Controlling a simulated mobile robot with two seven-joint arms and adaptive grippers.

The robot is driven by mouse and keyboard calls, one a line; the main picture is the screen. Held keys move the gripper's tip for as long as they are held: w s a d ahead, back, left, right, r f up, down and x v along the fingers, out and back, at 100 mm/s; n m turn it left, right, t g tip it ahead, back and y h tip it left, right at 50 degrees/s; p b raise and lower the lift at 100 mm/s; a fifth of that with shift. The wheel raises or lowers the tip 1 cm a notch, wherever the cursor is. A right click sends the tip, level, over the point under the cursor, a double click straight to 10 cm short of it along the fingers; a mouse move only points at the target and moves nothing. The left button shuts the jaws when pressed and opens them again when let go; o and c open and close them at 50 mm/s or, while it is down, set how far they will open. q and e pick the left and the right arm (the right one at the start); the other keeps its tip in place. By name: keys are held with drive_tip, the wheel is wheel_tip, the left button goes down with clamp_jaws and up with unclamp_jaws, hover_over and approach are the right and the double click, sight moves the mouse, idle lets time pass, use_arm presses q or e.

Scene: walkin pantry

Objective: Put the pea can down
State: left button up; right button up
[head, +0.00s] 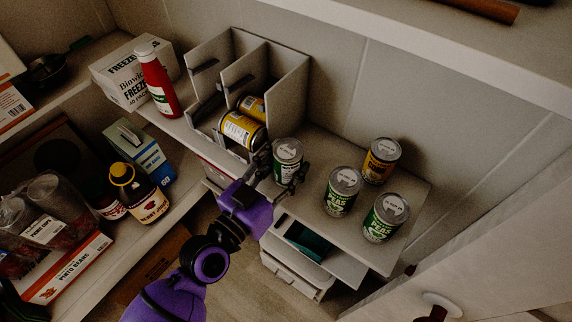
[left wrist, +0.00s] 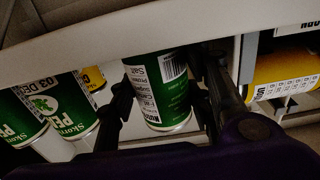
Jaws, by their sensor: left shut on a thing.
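My left gripper (head: 280,174) is shut around a green pea can (head: 287,153), one finger on each side. The can is upright at the shelf (head: 310,213), just right of the can rack (head: 289,92); I cannot tell whether its base touches. In the left wrist view, the held can (left wrist: 158,92) shows a green label with a barcode between the fingers (left wrist: 170,105). Two other green pea cans (head: 342,190) (head: 384,217) stand on the shelf to the right. My right gripper is not in view.
A yellow-labelled can (head: 381,160) stands behind the two pea cans. Yellow cans (head: 242,130) lie in the rack. A red bottle (head: 157,80) and white box (head: 131,70) stand left. Bare shelf lies between the held can and the other cans.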

use_arm(q)
drive_tip(key=shift+r, duration=0.15)
drive_tip(key=o, duration=0.9)
drive_tip(key=shift+f, duration=0.2)
drive_tip(key=o, duration=0.5)
drive_tip(key=shift+r, duration=0.2)
drive_tip(key=b+v, duration=0.1)
drive_tip(key=v, duration=1.1)
